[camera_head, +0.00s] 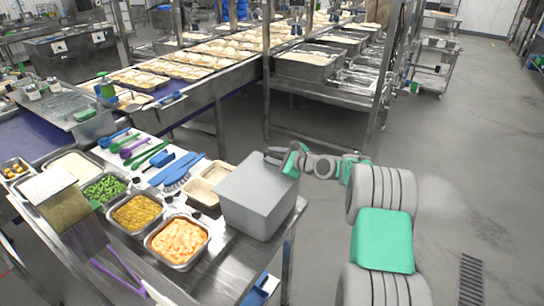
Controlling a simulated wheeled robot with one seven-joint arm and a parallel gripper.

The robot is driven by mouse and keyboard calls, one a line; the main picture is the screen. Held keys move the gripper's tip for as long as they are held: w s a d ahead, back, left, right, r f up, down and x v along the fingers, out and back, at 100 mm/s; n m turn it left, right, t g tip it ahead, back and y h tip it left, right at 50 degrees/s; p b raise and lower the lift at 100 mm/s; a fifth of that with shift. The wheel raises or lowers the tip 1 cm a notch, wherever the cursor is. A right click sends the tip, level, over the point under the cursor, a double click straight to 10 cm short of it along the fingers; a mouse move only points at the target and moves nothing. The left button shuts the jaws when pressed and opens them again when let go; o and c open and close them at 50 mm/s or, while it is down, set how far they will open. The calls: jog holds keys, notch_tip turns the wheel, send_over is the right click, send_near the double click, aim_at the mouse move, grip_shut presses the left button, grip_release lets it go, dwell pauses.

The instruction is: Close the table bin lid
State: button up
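The table bin (250,205) is a plain grey box at the right end of the steel table. Its top is a smooth, flat grey face with no opening visible. I cannot make out a seam between lid and body, so I cannot tell whether the lid is fully down. My gripper (274,156) is at the bin's far upper edge, close to the top face. Whether it touches the bin is unclear. The fingers are small and partly hidden, and their opening does not show. My arm reaches in from the right.
Food pans stand left of the bin: orange food (177,241), yellow corn (137,213) and green vegetables (104,189). Blue utensils (184,169) lie behind them. A steel rack (322,105) stands beyond.

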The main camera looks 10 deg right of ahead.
jog(key=b+v, duration=0.1)
jog(key=v, duration=0.6)
jog(key=shift+d+f+b, duration=0.15)
jog(key=shift+b, duration=0.2)
jog(key=shift+s+d+r, duration=0.1)
jog(key=shift+s+r, duration=0.15)
jog(key=shift+s, duration=0.15)
